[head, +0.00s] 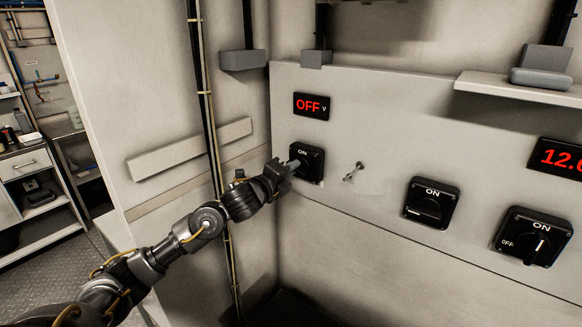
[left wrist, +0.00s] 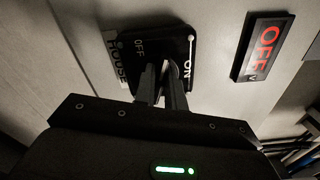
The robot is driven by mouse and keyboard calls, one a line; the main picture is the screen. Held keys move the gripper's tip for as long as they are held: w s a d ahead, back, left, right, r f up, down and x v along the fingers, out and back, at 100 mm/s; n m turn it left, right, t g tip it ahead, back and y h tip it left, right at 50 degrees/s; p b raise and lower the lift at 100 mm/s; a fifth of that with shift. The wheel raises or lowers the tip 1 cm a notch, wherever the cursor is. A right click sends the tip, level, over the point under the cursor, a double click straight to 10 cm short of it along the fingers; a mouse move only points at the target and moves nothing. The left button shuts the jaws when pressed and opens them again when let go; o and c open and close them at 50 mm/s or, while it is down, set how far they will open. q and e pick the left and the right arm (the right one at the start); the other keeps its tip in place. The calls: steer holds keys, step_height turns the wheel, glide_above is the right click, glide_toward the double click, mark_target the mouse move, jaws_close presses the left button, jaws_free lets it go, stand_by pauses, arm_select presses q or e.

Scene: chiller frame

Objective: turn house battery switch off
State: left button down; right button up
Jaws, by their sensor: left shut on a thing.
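The house battery switch is a black square plate (head: 313,156) on the pale panel, under a small display (head: 311,106) reading red "OFF". My right gripper is not in view.
Two more black rotary switches, a middle one (head: 432,203) and a right one (head: 533,237), sit along the panel. A small metal toggle (head: 353,171) sticks out right of the house switch. A shelf (head: 525,89) juts out at upper right. A side wall stands close left.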

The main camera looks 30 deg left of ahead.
arm_select(q)
steer(key=shift+f+n+p, duration=0.15)
steer(key=shift+n+p, duration=0.5)
steer(key=shift+n, duration=1.25)
steer(key=c, duration=1.5)
jaws_free()
steer(key=shift+o, duration=0.2)
steer(key=s+a+b, duration=0.1)
steer(key=s+b, duration=0.2)
steer(key=s, duration=0.7)
steer(key=shift+s+a, duration=0.3)
steer(key=shift+s, duration=0.05)
